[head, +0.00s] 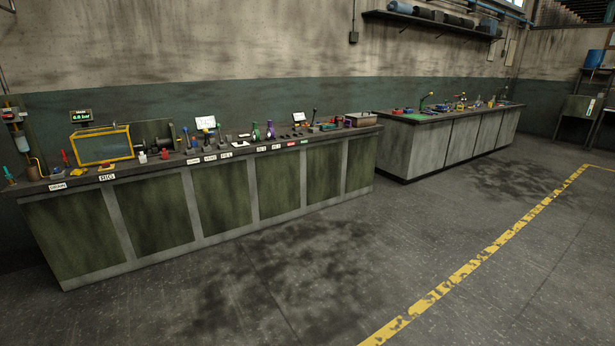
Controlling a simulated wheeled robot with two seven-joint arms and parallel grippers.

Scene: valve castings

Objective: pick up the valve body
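I cannot pick out the valve body for certain, as the items on the benches are too small at this distance. More small coloured parts stand on the far bench (435,147). Neither of my grippers is in the head view, and both benches are some distance away.
A yellow-framed box (103,147) stands at the near bench's left, and a grey bin (359,119) at its right end. The concrete floor (330,250) is clear, crossed by a worn yellow line (480,260). A blue drum (594,58) stands far right.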

